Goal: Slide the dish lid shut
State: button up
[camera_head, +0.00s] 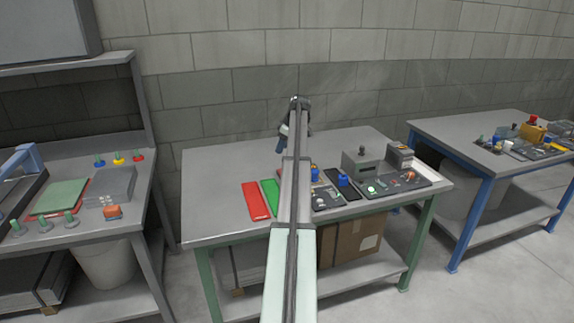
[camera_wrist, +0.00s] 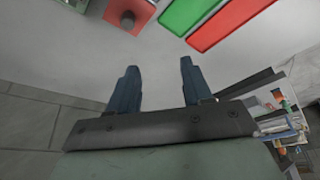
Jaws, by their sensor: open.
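I cannot pick out the dish or its lid for sure in either view. The panels and boxes on the middle table are small in the head view, and my arm covers some of them. My gripper (camera_head: 284,138) is above the back part of that table. In the wrist view my gripper (camera_wrist: 158,66) has its two dark blue fingers spread apart, with nothing between them.
The middle table (camera_head: 215,165) bears a red bar (camera_head: 256,200), a green bar (camera_head: 271,192), a grey box (camera_head: 365,162) and dark panels with knobs. A left bench (camera_head: 130,225) and a blue-framed right table (camera_head: 440,130) stand beside it. The middle table's left part is clear.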

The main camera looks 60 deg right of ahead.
jog(key=s+d+r, duration=0.1)
jog(key=s+d, duration=0.4)
jog(key=shift+m, duration=0.4)
jog(key=x, duration=0.9)
jog(key=w+x, duration=0.1)
jog(key=x, duration=0.3)
jog(key=shift+a, duration=0.1)
jog(key=shift+c, duration=0.5)
grip_shut()
